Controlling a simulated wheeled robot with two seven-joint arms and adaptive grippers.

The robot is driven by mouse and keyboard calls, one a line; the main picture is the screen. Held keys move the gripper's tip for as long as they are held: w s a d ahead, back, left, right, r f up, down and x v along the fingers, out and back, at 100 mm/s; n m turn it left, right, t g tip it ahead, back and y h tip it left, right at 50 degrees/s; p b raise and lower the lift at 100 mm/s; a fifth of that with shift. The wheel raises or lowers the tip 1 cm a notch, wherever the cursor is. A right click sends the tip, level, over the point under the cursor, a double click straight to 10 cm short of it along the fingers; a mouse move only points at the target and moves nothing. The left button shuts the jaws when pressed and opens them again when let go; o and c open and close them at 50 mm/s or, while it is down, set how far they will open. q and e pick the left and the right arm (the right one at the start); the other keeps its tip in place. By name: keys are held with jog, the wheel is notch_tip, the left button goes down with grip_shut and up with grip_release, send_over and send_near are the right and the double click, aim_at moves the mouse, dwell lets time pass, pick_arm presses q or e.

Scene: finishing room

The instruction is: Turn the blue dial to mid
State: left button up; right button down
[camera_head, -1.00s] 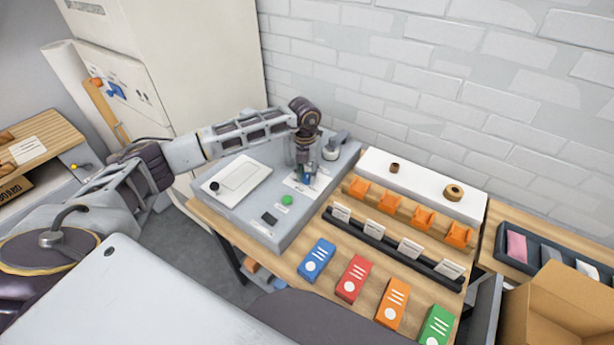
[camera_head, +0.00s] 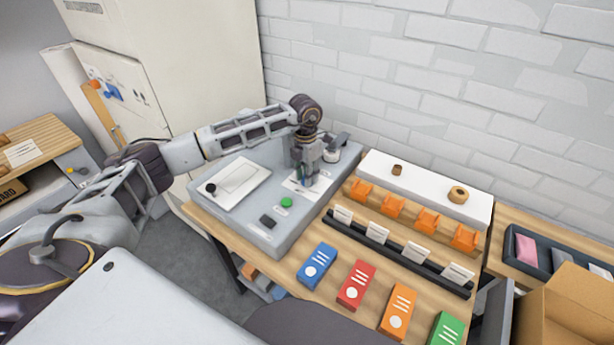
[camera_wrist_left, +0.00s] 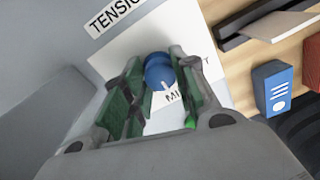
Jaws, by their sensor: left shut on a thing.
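The blue dial (camera_wrist_left: 158,70) sits on a white label plate (camera_wrist_left: 120,52) in the left wrist view. A pale pointer mark on the dial faces the partly covered letters "MI". A strip with the partly visible word "TENSIO" is beside the plate. My left gripper (camera_head: 303,180) points down at the grey control panel (camera_head: 262,165) in the head view. It is shut on the dial, with a green-lined finger on each side. The fingers hide the rest of the lettering. In the head view the gripper mostly hides the dial. My right gripper is not in view.
The panel also carries a green button (camera_head: 287,202), a dark switch (camera_head: 267,221) and a black knob (camera_head: 211,188). Blue (camera_head: 317,266), red (camera_head: 357,285), orange (camera_head: 397,311) and green (camera_head: 446,330) boxes stand in front. A rack of cards (camera_head: 400,254) is right of the panel.

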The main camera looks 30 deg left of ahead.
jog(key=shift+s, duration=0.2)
pick_arm(q)
jog(key=o, duration=0.6)
jog(key=shift+c, duration=0.2)
jog(key=o, duration=0.5)
jog(key=shift+r, duration=0.55)
notch_tip(320, 180, up, 11)
jog(key=shift+a, duration=0.25)
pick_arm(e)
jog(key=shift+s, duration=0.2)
pick_arm(q)
jog(key=shift+w, duration=0.1)
